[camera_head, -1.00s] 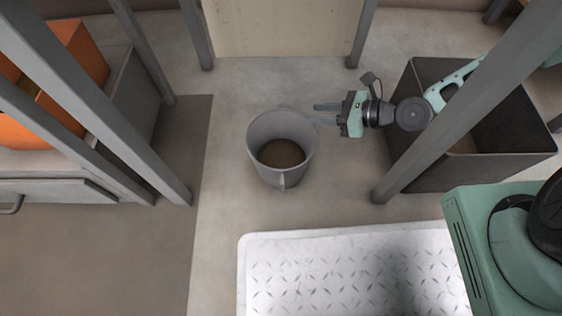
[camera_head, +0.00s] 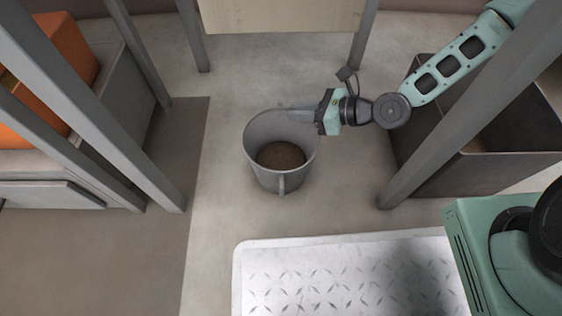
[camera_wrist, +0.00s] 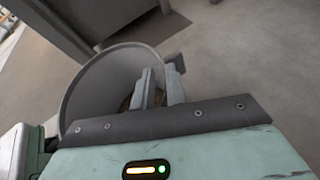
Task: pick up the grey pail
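The grey pail (camera_head: 281,183) stands upright on the floor in the middle of the head view, with brown material (camera_head: 281,156) inside and a handle on its near side. My gripper (camera_head: 301,111) is at the pail's upper right rim, its fingers pointing left. In the wrist view, the pail (camera_wrist: 92,85) fills the area ahead and left of my gripper (camera_wrist: 160,82). The two fingers are apart, one over the pail's inside and one at the outer side of the rim. Whether either finger touches the wall is unclear.
An open dark bin (camera_head: 450,174) stands right of the pail, behind a grey post (camera_head: 440,125). A white tread plate (camera_head: 330,275) lies in front. Grey frame posts (camera_head: 120,140) and an orange box (camera_head: 62,55) are at the left. Floor around the pail is clear.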

